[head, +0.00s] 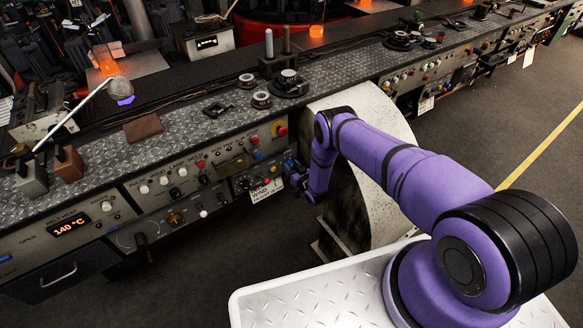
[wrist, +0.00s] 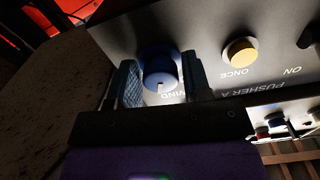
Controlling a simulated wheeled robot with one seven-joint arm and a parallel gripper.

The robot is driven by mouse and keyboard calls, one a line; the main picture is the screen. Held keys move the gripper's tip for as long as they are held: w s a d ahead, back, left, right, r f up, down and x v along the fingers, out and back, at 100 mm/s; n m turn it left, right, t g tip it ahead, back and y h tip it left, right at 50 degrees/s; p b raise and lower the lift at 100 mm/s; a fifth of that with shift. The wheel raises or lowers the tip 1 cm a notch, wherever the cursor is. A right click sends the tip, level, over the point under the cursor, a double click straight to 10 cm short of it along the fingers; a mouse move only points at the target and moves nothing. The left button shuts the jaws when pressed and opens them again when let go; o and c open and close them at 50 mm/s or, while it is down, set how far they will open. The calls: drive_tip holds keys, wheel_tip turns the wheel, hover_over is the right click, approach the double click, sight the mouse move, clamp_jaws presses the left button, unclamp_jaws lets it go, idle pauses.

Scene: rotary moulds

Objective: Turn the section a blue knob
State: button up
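The blue knob (wrist: 159,71) shows in the wrist view on a dark panel, with a small white mark on its face and a partly covered label ending in "WIND" below it. My gripper (wrist: 161,80) has one finger on each side of the knob. The fingers lie very close to its sides; I cannot tell whether both touch it. In the head view my gripper (head: 295,178) is at the right end of the near control panel, and I cannot make out the knob between its fingers.
A yellow button (wrist: 239,52) labelled "ONCE" sits right of the knob in the wrist view. In the head view a red button (head: 280,129) is above my gripper, a white tag (head: 267,191) hangs below the panel, and a pale curved housing (head: 366,105) stands to the right.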

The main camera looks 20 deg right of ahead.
drive_tip(key=c, duration=0.6)
drive_tip(key=shift+o, duration=0.2)
drive_tip(key=shift+n, duration=0.4)
drive_tip(key=n, duration=0.3)
drive_tip(key=shift+d+n, duration=0.15)
drive_tip(key=shift+n, duration=2.35)
drive_tip(key=o, duration=0.9)
